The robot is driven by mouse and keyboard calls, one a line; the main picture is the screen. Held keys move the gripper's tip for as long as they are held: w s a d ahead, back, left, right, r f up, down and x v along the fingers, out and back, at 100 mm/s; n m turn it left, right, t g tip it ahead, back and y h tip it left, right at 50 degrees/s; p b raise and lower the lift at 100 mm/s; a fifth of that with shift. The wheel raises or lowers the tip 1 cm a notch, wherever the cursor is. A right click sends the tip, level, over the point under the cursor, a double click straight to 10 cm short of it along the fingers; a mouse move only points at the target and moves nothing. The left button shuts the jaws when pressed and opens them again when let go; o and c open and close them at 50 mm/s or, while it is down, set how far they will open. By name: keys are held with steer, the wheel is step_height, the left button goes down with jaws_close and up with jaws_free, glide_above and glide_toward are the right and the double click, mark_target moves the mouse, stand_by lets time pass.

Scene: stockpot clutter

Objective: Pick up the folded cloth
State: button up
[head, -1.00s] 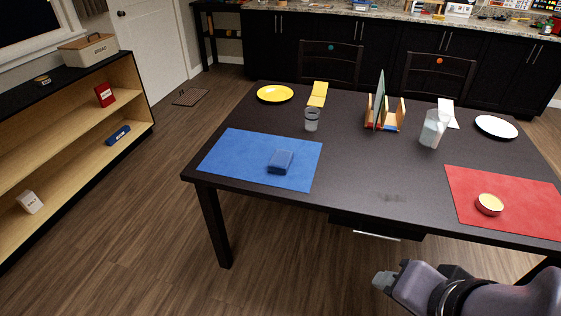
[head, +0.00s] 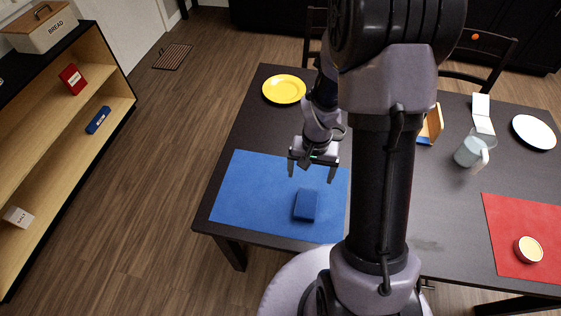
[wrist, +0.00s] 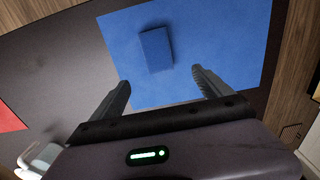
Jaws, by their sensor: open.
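A small dark blue folded cloth (head: 306,205) lies on the blue placemat (head: 240,195) at the table's front left. The cloth also shows in the wrist view (wrist: 156,49), lying flat on the mat, beyond and between my fingertips. My gripper (head: 314,170) is open and empty, above the mat and behind the cloth as the head view shows it. Both fingers show in the wrist view (wrist: 160,78), spread apart with nothing between them. My arm hides part of the table's middle in the head view.
A yellow plate (head: 284,89) lies at the table's back left. To the right are a glass pitcher (head: 468,153), a white plate (head: 534,132), and a red placemat (head: 505,215) with a small bowl (head: 528,249). A shelf unit (head: 75,130) stands at left.

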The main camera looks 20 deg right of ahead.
steer(key=b, duration=0.3)
glide_above(307, 201)
step_height(307, 201, down, 10)
steer(key=shift+d+f, duration=0.1)
steer(key=shift+d, duration=0.05)
steer(key=f+b, duration=0.1)
steer(key=f, duration=0.2)
steer(key=f+b, duration=0.1)
steer(key=f, duration=0.2)
steer(key=shift+s+a+f+b, duration=0.1)
steer(key=shift+a+b, duration=0.1)
steer(key=shift+b, duration=0.2)
steer(key=shift+c, duration=0.7)
steer(key=c, duration=1.3)
steer(key=shift+r, duration=0.25)
